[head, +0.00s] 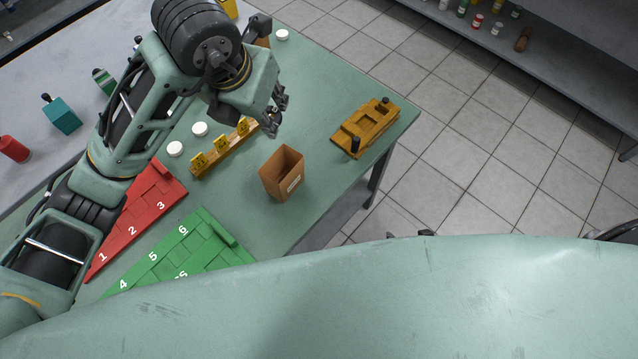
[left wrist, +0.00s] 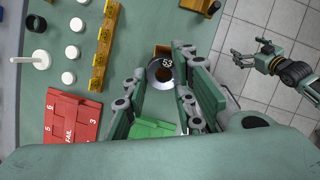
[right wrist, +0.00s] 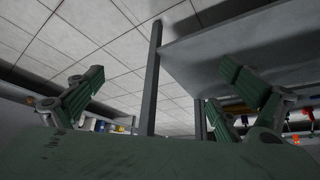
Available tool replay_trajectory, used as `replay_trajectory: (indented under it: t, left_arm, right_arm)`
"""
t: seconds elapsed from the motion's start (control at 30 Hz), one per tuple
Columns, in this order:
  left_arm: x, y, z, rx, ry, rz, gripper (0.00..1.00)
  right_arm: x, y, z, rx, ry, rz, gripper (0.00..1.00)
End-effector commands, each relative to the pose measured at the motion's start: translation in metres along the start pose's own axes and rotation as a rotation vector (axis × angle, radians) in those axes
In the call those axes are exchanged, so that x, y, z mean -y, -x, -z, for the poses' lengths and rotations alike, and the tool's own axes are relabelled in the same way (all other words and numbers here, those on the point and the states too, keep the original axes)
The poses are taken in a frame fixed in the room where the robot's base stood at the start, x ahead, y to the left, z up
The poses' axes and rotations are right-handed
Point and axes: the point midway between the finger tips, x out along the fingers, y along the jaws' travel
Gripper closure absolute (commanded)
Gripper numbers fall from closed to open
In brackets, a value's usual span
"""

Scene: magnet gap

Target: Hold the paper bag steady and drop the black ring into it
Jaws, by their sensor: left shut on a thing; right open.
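The open brown paper bag (head: 282,180) stands upright on the green table near its front edge. My left gripper (head: 274,120) is above the table, up and to the left of the bag in the head view. In the left wrist view my left gripper (left wrist: 160,76) is shut on the black ring (left wrist: 153,80), marked 53. Part of the bag (left wrist: 161,49) shows behind the ring. The ring cannot be made out in the head view. My right gripper (right wrist: 162,85) is open and empty, away from the bag; it also shows in the left wrist view (left wrist: 250,56).
A wooden rail with yellow tags (head: 222,152) lies left of the bag. A wooden fixture (head: 367,127) stands to its right near the table edge. Red (head: 140,212) and green (head: 185,255) numbered trays lie at the front. Beyond the table is tiled floor.

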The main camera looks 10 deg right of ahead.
Motion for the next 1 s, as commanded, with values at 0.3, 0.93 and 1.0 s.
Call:
replay_trajectory:
  t: [0.3,0.93,1.0]
  left_arm:
    - [0.000,0.000,0.000,0.000,-0.001,0.000,0.98]
    - [0.000,0.000,0.000,0.000,-0.001,0.000,0.98]
    - [0.000,0.000,0.000,0.000,-0.001,0.000,0.98]
  right_arm:
    - [-0.011,0.058,0.182,-0.320,-0.053,0.090,0.04]
    - [0.248,0.212,0.235,-0.576,0.459,0.561,0.04]
    - [0.260,0.221,0.230,-0.584,0.484,0.584,0.04]
